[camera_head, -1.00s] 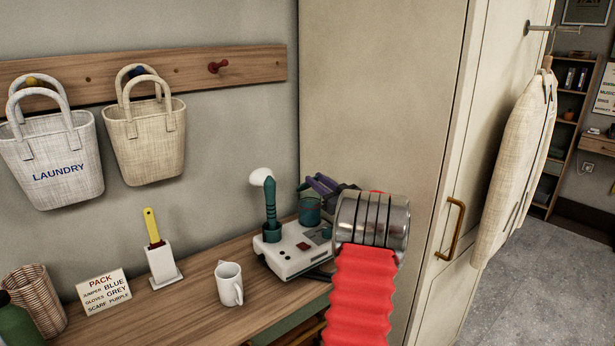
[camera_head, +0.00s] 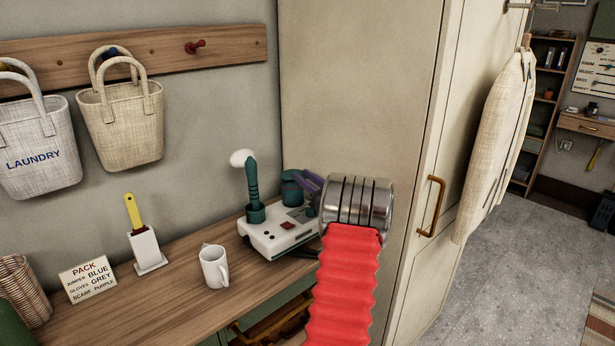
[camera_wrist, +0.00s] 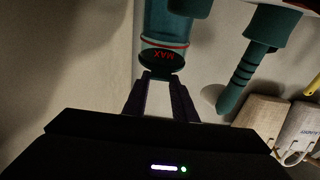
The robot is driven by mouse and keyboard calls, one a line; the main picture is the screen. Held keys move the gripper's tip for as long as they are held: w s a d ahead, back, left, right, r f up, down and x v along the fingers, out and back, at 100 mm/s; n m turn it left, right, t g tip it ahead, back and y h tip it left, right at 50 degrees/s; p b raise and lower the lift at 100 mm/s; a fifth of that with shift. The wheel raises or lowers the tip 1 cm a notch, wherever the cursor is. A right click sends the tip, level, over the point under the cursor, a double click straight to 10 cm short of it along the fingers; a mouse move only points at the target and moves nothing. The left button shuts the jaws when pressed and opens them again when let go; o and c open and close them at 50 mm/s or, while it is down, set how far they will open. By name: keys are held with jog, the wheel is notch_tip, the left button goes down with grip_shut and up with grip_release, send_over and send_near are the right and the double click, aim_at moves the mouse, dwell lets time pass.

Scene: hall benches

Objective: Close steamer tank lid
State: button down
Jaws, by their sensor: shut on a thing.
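The steamer's white base (camera_head: 282,232) stands on the wooden bench beside the tall cabinet. Its teal tank (camera_head: 292,188) rises at the back of the base, partly hidden. In the wrist view the tank (camera_wrist: 166,22) appears upside down, with a red line and MAX mark. A dark round lid (camera_wrist: 158,68) shows at the tank's top end; I cannot tell whether it is fully seated. My gripper (camera_wrist: 162,77) is shut on the lid's edge, its fingertips at the tank's top. In the head view my purple fingers (camera_head: 311,183) are mostly hidden behind my wrist.
The steamer head (camera_head: 243,159) stands upright on its teal handle (camera_head: 254,192), left of the tank. A white mug (camera_head: 214,266), a yellow-handled brush holder (camera_head: 146,249) and a PACK card (camera_head: 88,279) stand further left. The cabinet (camera_head: 360,90) closes off the right side.

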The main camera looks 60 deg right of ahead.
jog(key=shift+f, duration=0.3)
jog(key=c, duration=1.8)
grip_release()
jog(key=shift+w, duration=0.1)
jog(key=o, duration=0.4)
jog(key=shift+r, duration=0.25)
jog(key=shift+c, duration=0.2)
jog(key=shift+r, duration=0.15)
notch_tip(320, 180, up, 10)
jog(key=shift+f, duration=0.2)
